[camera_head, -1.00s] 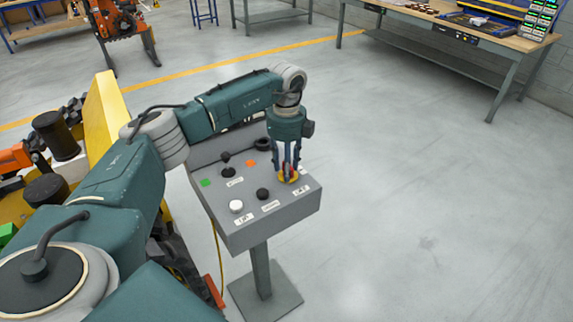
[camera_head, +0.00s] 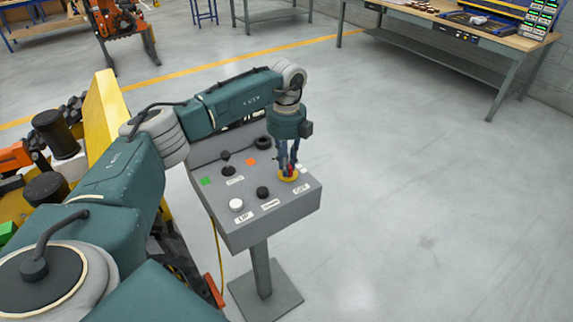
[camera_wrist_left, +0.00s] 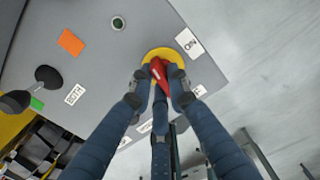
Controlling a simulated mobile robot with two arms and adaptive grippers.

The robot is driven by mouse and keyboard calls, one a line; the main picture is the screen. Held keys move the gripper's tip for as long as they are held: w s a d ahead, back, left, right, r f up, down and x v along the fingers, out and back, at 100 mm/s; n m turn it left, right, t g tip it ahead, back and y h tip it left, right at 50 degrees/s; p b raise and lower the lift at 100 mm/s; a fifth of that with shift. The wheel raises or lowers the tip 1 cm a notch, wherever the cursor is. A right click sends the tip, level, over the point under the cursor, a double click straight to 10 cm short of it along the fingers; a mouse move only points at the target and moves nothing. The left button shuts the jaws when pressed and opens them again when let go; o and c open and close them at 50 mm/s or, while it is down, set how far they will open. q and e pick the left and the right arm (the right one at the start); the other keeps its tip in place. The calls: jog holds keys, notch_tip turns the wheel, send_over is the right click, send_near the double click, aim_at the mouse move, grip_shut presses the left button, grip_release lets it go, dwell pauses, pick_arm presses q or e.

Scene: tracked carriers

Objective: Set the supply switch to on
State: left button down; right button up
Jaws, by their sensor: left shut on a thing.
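The supply switch is a red handle (camera_wrist_left: 158,72) on a yellow round plate (camera_head: 288,177), at the right side of the grey control box (camera_head: 245,215). In the left wrist view the yellow plate (camera_wrist_left: 163,54) lies beside a label reading "ON" (camera_wrist_left: 190,44). My left gripper (camera_head: 289,166) points down onto the switch, and its fingers (camera_wrist_left: 160,82) are closed around the red handle. The fingers hide part of the handle. My right gripper is not in view.
The box also carries a black lever (camera_head: 227,165), a white button (camera_head: 236,205), a black button (camera_head: 262,193), and green and orange patches. It stands on a post with a square foot (camera_head: 265,293). Open floor lies to the right. A workbench (camera_head: 470,35) stands at the back right.

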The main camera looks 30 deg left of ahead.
pick_arm(q)
jog(key=m, duration=0.4)
jog(key=shift+w+a+m, duration=0.1)
jog(key=shift+m, duration=0.2)
jog(key=m, duration=0.3)
jog(key=shift+m+b, duration=0.3)
jog(key=shift+b, duration=0.1)
jog(key=m, duration=0.5)
jog(key=shift+w+m+b, duration=0.2)
jog(key=shift+m+b, duration=0.1)
jog(key=shift+m, duration=0.1)
jog(key=shift+r+m, duration=0.1)
jog(key=shift+m, duration=0.6)
jog(key=c, duration=1.7)
grip_release()
jog(key=shift+o, duration=0.2)
